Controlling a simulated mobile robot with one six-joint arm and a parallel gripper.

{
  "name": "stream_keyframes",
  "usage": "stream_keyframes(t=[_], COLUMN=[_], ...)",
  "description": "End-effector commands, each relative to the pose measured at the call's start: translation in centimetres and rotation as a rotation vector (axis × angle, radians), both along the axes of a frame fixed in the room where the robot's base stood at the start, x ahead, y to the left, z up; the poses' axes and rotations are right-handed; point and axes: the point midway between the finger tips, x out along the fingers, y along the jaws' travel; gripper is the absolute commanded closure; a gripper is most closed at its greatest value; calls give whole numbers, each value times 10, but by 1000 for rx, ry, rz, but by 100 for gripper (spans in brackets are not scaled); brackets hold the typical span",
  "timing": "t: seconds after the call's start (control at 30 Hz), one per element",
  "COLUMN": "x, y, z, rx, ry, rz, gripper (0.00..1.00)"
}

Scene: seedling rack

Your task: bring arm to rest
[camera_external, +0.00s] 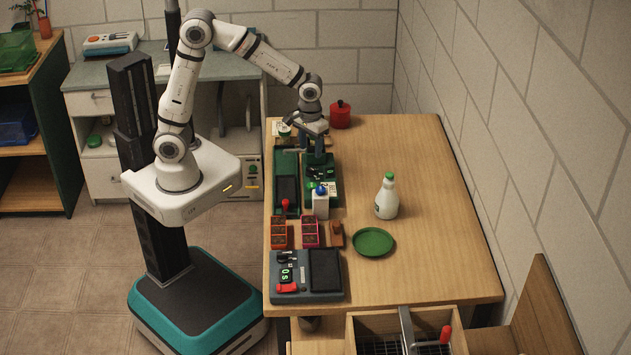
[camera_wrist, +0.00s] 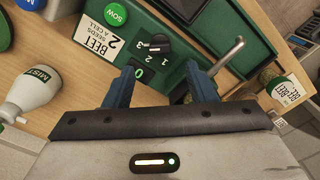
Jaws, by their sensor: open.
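My gripper (camera_external: 315,152) hangs at the end of my bent arm, above the far end of the wooden table. It points down over the back of the green seeder panel (camera_external: 330,196). In the wrist view, my gripper's two blue fingers (camera_wrist: 162,77) stand apart with nothing held between them. Beyond the fingers lie the panel's black knob (camera_wrist: 157,45), a green digit display, a green SOW button (camera_wrist: 115,14) and a BEET label (camera_wrist: 107,42). Whether the fingertips touch the panel cannot be told.
A white spray bottle (camera_external: 387,197) and a green dish (camera_external: 373,242) stand right of the panel. A red pot (camera_external: 340,114) is behind the gripper. Seedling trays (camera_external: 310,232) and a grey scale-like device (camera_external: 308,292) lie nearer. The table's right side is clear.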

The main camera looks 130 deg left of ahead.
Motion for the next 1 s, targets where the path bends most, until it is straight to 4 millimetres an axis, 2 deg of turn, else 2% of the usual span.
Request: stream_keyframes(t=[0.53, 0.63, 0.67, 0.77, 0.87, 1.0], x=[0, 2, 3, 7, 6, -11], y=[0, -10, -16, -52, -105, -178], z=[4, 8, 11, 26, 45, 64], rx=[0, 5, 8, 26, 51, 92], ry=[0, -5, -8, -29, -58, -103], rz=[-1, -39, -65, -213, -439, -785], gripper=[49, 49, 49, 49, 49, 49])
